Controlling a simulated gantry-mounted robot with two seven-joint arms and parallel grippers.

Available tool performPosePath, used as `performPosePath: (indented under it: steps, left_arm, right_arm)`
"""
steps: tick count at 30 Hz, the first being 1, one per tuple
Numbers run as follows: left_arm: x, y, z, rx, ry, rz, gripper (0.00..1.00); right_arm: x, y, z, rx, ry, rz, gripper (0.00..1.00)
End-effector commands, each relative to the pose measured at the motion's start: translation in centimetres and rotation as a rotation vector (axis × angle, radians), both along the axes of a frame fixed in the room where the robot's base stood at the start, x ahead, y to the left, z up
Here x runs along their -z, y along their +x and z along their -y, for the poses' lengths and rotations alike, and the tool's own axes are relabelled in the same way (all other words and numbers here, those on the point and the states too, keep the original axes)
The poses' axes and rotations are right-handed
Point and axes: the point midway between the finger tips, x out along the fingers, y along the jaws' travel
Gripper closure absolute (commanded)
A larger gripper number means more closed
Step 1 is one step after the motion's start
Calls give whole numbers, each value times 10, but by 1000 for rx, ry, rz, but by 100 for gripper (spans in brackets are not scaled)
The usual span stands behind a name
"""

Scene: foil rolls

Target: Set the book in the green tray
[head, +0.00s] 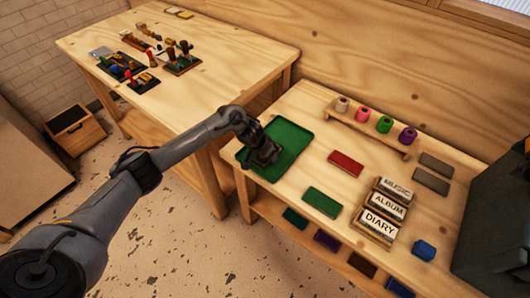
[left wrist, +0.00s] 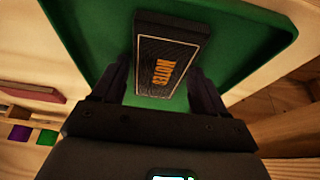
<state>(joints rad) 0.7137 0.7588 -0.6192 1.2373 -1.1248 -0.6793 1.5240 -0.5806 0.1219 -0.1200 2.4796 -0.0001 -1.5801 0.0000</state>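The green tray (head: 297,138) lies at the left end of the near table. My left gripper (head: 265,158) is low over its middle, pointing down. In the left wrist view the tray (left wrist: 88,45) fills the background. A dark book with orange lettering that seems to read NOTES (left wrist: 160,60) is between the two fingers of my left gripper (left wrist: 160,85), within the tray's outline. The fingers are spread about the book's width; whether they press on it is unclear. In the head view the book is mostly hidden by the dark gripper. My right gripper is not in view.
Red (head: 346,163) and green (head: 323,203) blocks lie right of the tray. MUSIC (head: 396,189), ALBUM (head: 388,206) and DIARY (head: 380,225) blocks stand further right. A rack (head: 365,133) with colored rolls is behind. A blue block (head: 424,250) sits near the front edge.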

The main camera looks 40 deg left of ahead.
Motion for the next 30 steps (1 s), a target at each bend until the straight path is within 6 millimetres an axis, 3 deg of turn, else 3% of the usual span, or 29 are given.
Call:
performPosePath:
  steps: [3, 14, 30]
  left_arm:
    - [0, 0, 0, 0, 0, 0, 12]
    - [-5, 1, 0, 2, 1, 3, 12]
    - [-87, -32, 2, 2, 1, 3, 12]
  right_arm:
    - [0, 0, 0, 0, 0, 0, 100]
    - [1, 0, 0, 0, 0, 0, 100]
    - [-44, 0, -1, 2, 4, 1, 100]
